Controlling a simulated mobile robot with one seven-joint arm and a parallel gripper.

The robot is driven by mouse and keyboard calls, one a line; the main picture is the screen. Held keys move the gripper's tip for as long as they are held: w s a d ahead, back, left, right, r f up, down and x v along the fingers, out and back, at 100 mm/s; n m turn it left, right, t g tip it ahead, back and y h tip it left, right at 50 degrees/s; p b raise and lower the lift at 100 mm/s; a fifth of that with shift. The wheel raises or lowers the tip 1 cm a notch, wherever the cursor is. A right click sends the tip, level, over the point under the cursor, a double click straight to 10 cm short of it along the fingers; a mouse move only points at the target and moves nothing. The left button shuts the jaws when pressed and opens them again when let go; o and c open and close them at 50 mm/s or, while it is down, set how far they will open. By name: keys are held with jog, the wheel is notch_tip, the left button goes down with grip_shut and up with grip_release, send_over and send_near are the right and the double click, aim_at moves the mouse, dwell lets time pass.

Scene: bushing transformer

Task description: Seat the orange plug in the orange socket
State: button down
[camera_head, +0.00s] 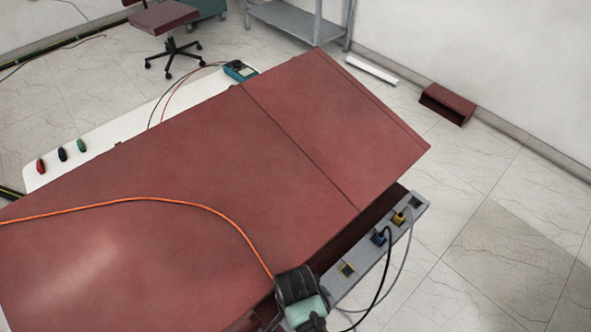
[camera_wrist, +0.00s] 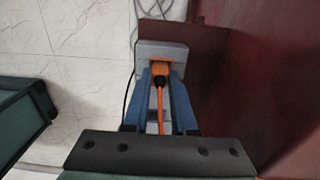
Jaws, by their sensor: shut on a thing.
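My gripper (camera_wrist: 162,80) is shut on the orange plug (camera_wrist: 159,72) in the wrist view, with one blue finger on each side of it. The plug's orange cable (camera_wrist: 160,112) runs back between the fingers. The plug's front is at the grey socket strip (camera_wrist: 165,48). I cannot tell whether it is in the orange socket, which I cannot make out apart from the plug. In the head view my gripper (camera_head: 300,310) is at the near end of the grey strip (camera_head: 345,285) and hides the plug. The orange cable (camera_head: 150,200) lies across the red cabinet top.
The red cabinet (camera_head: 190,170) fills the middle, its side close to the strip. A blue plug (camera_head: 379,238) and a yellow plug (camera_head: 398,218) sit in the strip, with black and grey cables hanging beside it. A white table (camera_head: 110,150) stands behind.

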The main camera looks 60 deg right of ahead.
jog(key=shift+f, duration=0.2)
jog(key=c, duration=1.2)
grip_release()
jog(key=shift+f, duration=0.1)
jog(key=o, duration=0.5)
notch_tip(320, 180, up, 12)
jog(key=shift+r+p, duration=0.2)
jog(key=shift+p, duration=0.35)
